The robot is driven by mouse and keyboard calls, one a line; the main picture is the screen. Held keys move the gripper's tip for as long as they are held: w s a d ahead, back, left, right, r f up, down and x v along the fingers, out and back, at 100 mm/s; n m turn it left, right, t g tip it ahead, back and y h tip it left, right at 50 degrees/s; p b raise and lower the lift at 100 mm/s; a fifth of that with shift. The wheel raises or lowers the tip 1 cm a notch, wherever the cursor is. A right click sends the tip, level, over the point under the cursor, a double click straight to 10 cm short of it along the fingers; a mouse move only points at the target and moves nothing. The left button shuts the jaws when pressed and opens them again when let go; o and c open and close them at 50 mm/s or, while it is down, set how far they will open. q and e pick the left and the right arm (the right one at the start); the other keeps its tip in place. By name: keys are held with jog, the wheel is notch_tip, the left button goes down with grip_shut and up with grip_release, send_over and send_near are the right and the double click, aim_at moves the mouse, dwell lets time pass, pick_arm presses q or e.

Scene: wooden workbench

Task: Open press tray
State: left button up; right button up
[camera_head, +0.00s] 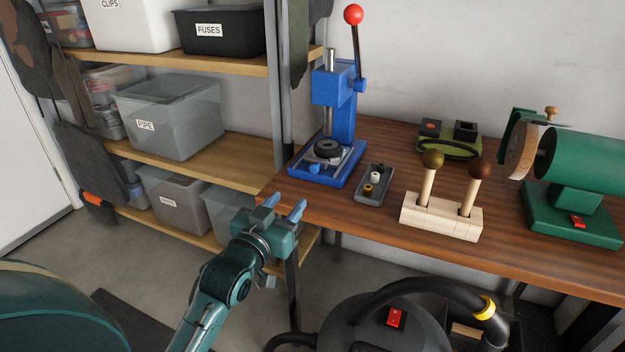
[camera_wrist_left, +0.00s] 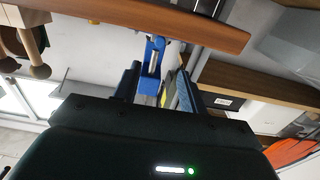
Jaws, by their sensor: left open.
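The blue press (camera_head: 336,120) stands on the workbench near its left end, with a red-ball lever (camera_head: 353,15) raised on its right side. Its tray (camera_head: 326,153) at the base carries a dark round part, and a blue knob (camera_head: 314,169) sits at the front. I cannot tell exactly how far the tray is in. My left gripper (camera_head: 287,206) is open and empty, in front of the bench's left edge and below the press. In the left wrist view the press (camera_wrist_left: 152,62) appears beyond the open fingers (camera_wrist_left: 158,88). My right gripper is not in view.
A grey parts dish (camera_head: 373,186) lies right of the press, then a wooden block with two levers (camera_head: 440,215) and a green grinder (camera_head: 575,180). A shelf with bins (camera_head: 170,112) stands left. A vacuum (camera_head: 395,318) sits on the floor before the bench.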

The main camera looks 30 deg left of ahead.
aim_at(313, 169)
pick_arm(q)
jog(key=w+b, duration=0.1)
jog(key=w, duration=0.6)
jog(key=w+b, duration=0.1)
jog(key=w, duration=0.2)
jog(key=shift+w+a+b, duration=0.3)
jog(key=shift+w+b, duration=0.05)
jog(key=shift+w, duration=0.8)
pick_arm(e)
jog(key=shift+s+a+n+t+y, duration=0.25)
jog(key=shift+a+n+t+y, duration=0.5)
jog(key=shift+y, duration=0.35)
pick_arm(q)
jog(key=shift+c, duration=0.2)
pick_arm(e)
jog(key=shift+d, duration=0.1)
pick_arm(q)
grip_shut()
